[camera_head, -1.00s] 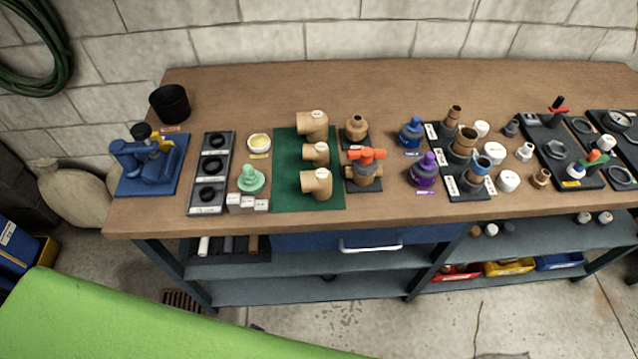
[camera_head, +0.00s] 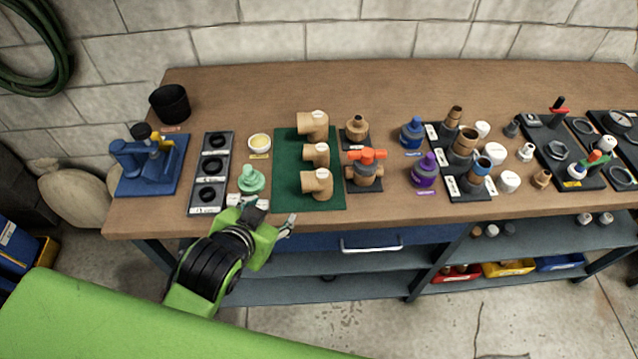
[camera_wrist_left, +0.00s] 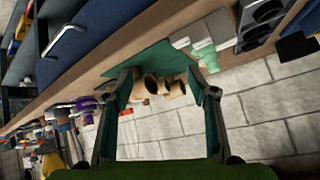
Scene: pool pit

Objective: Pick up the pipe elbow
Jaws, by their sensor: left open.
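Three tan pipe fittings shaped like elbows stand in a column on a green mat (camera_head: 287,170): a far one (camera_head: 313,125), a middle one (camera_head: 316,155) and a near one (camera_head: 317,184). Each has a whitish top. I cannot tell which one the task means. My left gripper (camera_head: 265,214) is open and empty at the bench's front edge, to the left of and nearer than the near fitting. In the left wrist view the tan fittings (camera_wrist_left: 152,87) and the mat (camera_wrist_left: 150,60) show between the open fingers (camera_wrist_left: 160,100), beyond the tips. My right gripper is not in view.
Close to my left gripper are a mint-green fitting (camera_head: 250,180) and small white blocks, partly hidden. A tray of black rings (camera_head: 211,170) lies left. An orange-handled valve (camera_head: 366,170) stands right of the mat. A drawer handle (camera_head: 370,246) sticks out below the bench top.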

